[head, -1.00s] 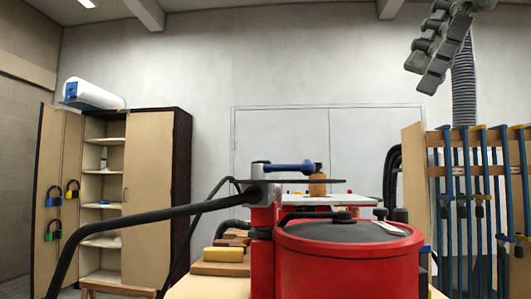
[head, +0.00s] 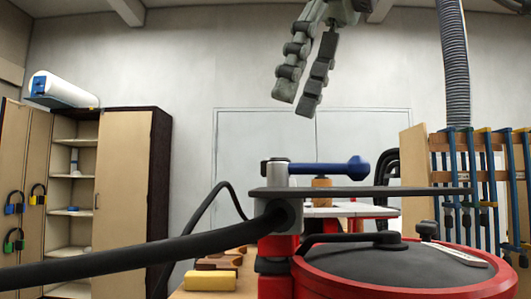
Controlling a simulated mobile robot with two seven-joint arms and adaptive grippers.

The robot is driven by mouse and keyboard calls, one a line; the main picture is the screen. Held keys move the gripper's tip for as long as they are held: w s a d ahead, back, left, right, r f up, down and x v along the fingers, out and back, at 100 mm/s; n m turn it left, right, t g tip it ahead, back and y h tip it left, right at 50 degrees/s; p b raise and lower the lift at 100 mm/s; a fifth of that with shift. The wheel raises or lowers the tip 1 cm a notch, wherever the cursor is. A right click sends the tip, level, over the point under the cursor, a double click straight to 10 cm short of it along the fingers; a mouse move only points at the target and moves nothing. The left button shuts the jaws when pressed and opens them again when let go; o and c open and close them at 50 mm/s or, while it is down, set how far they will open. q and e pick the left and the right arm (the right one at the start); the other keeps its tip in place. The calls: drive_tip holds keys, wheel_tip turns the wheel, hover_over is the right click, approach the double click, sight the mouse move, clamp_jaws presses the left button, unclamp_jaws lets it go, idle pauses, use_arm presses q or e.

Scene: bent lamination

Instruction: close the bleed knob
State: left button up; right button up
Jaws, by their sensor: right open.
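A red round vessel (head: 400,285) with a dark grey lid (head: 375,268) fills the lower right. A black hose runs over the lid to a round black fitting (head: 388,240), and a small dark knob-like part (head: 427,230) stands behind the lid's rim. I cannot tell for certain which part is the bleed knob. A blue lever handle (head: 330,168) points right from a grey metal valve body (head: 278,172) on a red post. My right gripper (head: 297,97) is open and empty, fingers pointing down, above the blue handle in the picture and touching nothing. My left gripper is out of view.
A thick black hose (head: 150,256) crosses the lower left to the valve body. A flat dark bar or plate edge (head: 370,191) sits below the blue handle. A clamp rack (head: 470,180) stands right, a cabinet (head: 125,190) left. A yellow block (head: 210,281) lies on the bench.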

drive_tip(key=shift+s+x, duration=0.15)
drive_tip(key=shift+x, duration=1.7)
drive_tip(key=shift+s+x, duration=0.1)
drive_tip(key=shift+x, duration=1.7)
clamp_jaws()
